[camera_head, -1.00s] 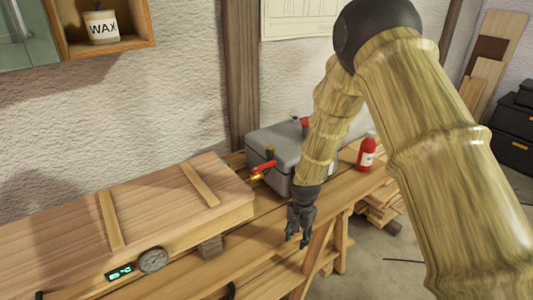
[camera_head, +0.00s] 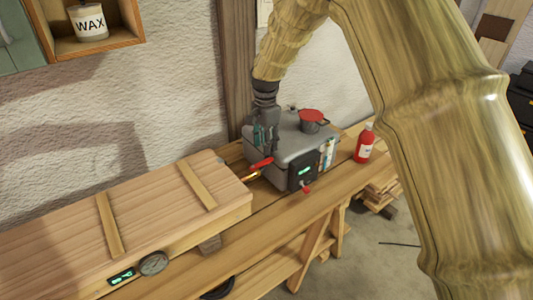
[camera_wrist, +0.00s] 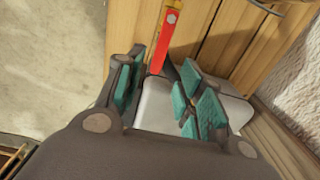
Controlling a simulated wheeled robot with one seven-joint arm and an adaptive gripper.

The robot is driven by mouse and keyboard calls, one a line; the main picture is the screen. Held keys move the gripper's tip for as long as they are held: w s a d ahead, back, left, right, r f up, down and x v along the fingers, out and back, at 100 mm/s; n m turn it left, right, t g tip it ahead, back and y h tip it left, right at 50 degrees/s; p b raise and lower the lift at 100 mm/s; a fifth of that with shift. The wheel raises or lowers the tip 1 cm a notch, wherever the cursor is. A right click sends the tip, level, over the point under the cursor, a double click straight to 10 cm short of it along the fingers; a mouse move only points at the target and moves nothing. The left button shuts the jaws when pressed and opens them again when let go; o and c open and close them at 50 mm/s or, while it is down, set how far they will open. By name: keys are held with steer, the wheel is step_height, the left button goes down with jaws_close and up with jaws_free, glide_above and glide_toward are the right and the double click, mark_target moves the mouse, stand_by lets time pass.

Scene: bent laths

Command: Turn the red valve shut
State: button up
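The red valve lever (camera_head: 261,163) sits on a brass fitting (camera_head: 250,176) between the wooden box and the grey boiler. In the wrist view the red lever (camera_wrist: 168,42) shows just beyond the fingertips, its near end close to the gap between them. My gripper (camera_head: 266,146) points down, just above the lever and in front of the boiler's left side. In the wrist view the gripper's teal-padded fingers (camera_wrist: 168,72) are apart with nothing held between them. I cannot tell whether a finger touches the lever.
The grey boiler (camera_head: 300,146) stands close by, with a red-topped pot (camera_head: 312,118) on it and a dark display panel (camera_head: 303,171). The long wooden box (camera_head: 150,215) lies left. A red bottle (camera_head: 364,146) stands right. The bench front (camera_head: 285,222) is clear.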

mark_target(266, 160)
steer(key=shift+d+f+p, duration=0.1)
steer(key=shift+f+p, duration=0.7)
steer(key=shift+f, duration=2.2)
jaws_close()
